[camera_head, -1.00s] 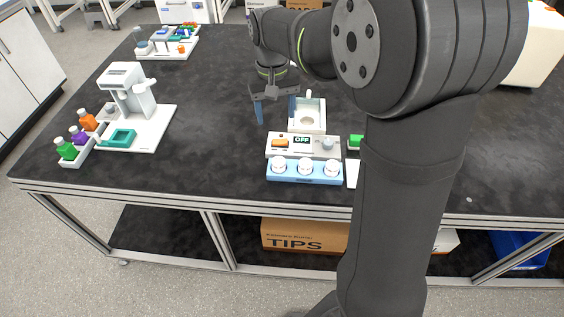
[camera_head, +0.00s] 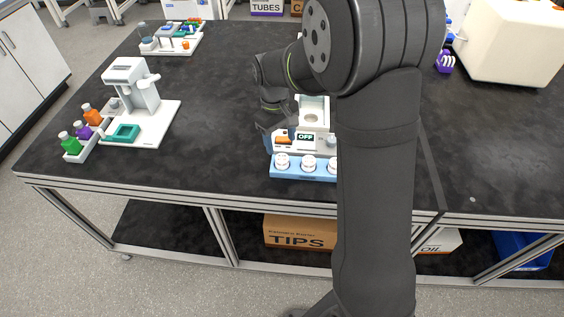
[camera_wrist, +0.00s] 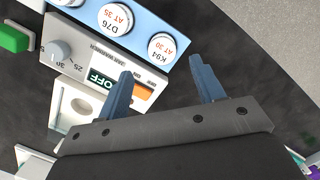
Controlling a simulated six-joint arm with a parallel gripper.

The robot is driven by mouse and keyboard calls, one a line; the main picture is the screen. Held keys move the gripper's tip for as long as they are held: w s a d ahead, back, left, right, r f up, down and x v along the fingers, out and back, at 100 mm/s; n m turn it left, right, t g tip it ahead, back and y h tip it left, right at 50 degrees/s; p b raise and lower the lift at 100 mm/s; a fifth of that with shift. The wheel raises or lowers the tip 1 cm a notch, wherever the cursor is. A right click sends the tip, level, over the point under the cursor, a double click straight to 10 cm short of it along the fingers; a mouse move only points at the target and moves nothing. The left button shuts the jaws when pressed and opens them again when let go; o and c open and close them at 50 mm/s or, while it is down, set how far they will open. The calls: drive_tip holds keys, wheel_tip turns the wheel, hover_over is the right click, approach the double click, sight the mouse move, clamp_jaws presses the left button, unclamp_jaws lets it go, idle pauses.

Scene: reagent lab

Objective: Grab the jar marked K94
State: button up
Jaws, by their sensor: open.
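The jar marked K94 (camera_wrist: 163,47) has a white round lid that also reads AT 30. It sits at the end of a blue rack (camera_wrist: 170,13), beside the D76 jar (camera_wrist: 117,18). In the head view it is the leftmost jar (camera_head: 283,161) on the blue rack (camera_head: 290,174). My gripper (camera_wrist: 162,67) is open and empty, with blue fingers. In the wrist view K94 shows just beyond the gap between the fingertips. In the head view my gripper is partly hidden beside the jar warmer (camera_head: 318,142).
The jar warmer, its display reading OFF (camera_wrist: 103,79), stands directly behind the rack. A green block (camera_wrist: 14,38) lies near it. A white stand (camera_head: 165,125) and a tray of coloured bottles (camera_head: 72,157) are at left. The table between is clear.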

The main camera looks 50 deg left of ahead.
sight(282, 158)
drive_tip(key=shift+s+d+f, duration=0.1)
drive_tip(key=shift+d+f, duration=0.1)
drive_tip(key=shift+f, duration=1.35)
drive_tip(key=shift+s+d+f, duration=0.1)
drive_tip(key=shift+d+f, duration=0.1)
drive_tip(key=shift+f, duration=1.35)
drive_tip(key=shift+c, duration=0.4)
drive_tip(key=c, duration=1)
